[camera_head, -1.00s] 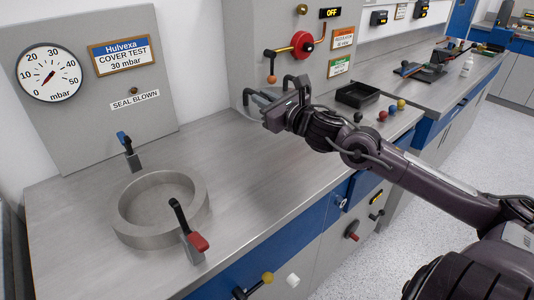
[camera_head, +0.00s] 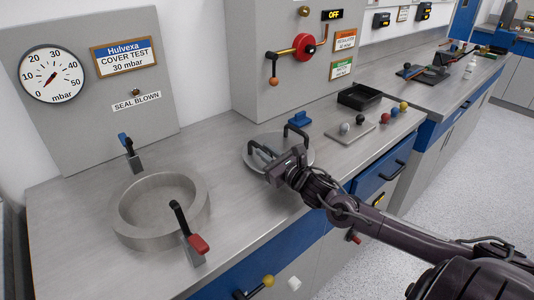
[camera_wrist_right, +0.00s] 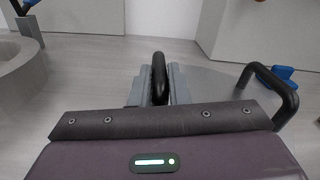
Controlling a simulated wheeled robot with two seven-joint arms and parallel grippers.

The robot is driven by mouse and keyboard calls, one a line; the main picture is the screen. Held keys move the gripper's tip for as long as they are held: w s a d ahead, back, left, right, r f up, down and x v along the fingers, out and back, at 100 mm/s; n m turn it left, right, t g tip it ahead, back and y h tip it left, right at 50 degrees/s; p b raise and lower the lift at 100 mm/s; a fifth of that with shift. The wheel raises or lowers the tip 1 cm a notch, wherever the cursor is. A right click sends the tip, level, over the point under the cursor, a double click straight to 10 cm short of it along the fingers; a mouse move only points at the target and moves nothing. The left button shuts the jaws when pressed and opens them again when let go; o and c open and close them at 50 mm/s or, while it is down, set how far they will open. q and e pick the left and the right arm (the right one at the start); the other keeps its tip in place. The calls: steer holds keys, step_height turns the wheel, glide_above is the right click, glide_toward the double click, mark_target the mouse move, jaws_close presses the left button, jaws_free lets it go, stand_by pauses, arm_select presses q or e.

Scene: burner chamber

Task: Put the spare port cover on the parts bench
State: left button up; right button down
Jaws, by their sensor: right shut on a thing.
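The port cover, a round grey metal disc (camera_head: 298,159), has black bar handles and is over the middle of the near bench (camera_head: 215,150). I cannot tell whether it touches the bench top. My right gripper (camera_head: 272,168) is shut on one black handle of it. In the right wrist view that handle (camera_wrist_right: 159,78) stands between the jaws (camera_wrist_right: 157,88), with part of the disc (camera_wrist_right: 212,82) and a second black handle (camera_wrist_right: 283,103) to the right. My left gripper is not in view. A further bench (camera_head: 405,82) runs to the back right; I cannot tell which is the parts bench.
A blue piece (camera_head: 299,118), a plate with knobs (camera_head: 344,139) and a black tray (camera_head: 350,101) are right of the cover.

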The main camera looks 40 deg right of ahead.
steer(key=shift+r, duration=0.1)
steer(key=c, duration=1.4)
jaws_free()
steer(key=shift+f, duration=0.2)
steer(key=shift+r, duration=0.1)
steer(key=shift+s, duration=0.6)
steer(key=s+p, duration=0.1)
steer(key=s, duration=1)
steer(key=shift+d, duration=0.2)
